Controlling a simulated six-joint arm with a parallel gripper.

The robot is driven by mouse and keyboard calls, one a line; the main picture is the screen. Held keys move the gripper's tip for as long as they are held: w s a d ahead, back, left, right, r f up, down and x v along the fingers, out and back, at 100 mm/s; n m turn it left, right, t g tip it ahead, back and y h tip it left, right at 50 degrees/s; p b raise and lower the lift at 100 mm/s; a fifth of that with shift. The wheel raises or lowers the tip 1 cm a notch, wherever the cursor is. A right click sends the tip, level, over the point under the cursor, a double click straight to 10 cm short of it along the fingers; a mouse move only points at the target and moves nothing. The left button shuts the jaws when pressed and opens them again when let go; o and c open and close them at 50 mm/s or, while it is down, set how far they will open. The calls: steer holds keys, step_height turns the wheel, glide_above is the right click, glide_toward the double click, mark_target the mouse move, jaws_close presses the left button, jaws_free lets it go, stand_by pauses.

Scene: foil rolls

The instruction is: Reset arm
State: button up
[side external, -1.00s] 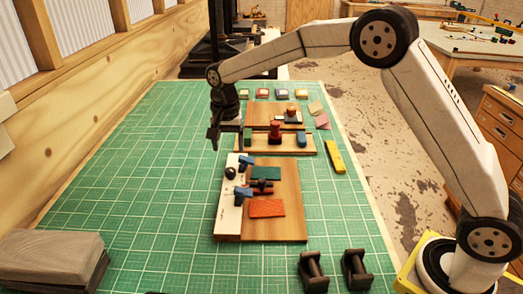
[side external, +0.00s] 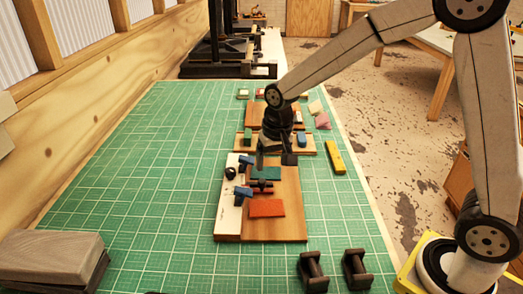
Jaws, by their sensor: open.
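My gripper (side external: 276,160) points down over the middle of the green mat (side external: 130,170). It hangs above the far end of the front wooden board (side external: 288,192) and in front of the middle wooden board (side external: 306,150). Its jaws are open and nothing shows between them. My wrist hides part of the middle board and the far board (side external: 257,116), and whatever sits behind it. The front board carries a green block (side external: 266,173), an orange-red block (side external: 266,208) and a white strip (side external: 228,212) with blue and black parts.
Two dark spool-like stands (side external: 314,272) (side external: 357,269) are at the front right. Grey-brown blocks (side external: 52,254) are stacked at the front left. A yellow bar (side external: 334,157) lies right of the boards. The mat's left side is clear. A wooden wall (side external: 110,110) borders the left.

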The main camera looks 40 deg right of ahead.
steer(key=s+d+f+n, duration=0.1)
steer(key=s, duration=0.4)
steer(key=s+d+f+n, duration=0.1)
steer(key=s+n, duration=0.1)
steer(key=s, duration=0.2)
steer(key=s+d+f+n+t, duration=0.1)
steer(key=s, duration=0.4)
steer(key=shift+s+f+n, duration=0.15)
steer(key=shift+s+n, duration=0.15)
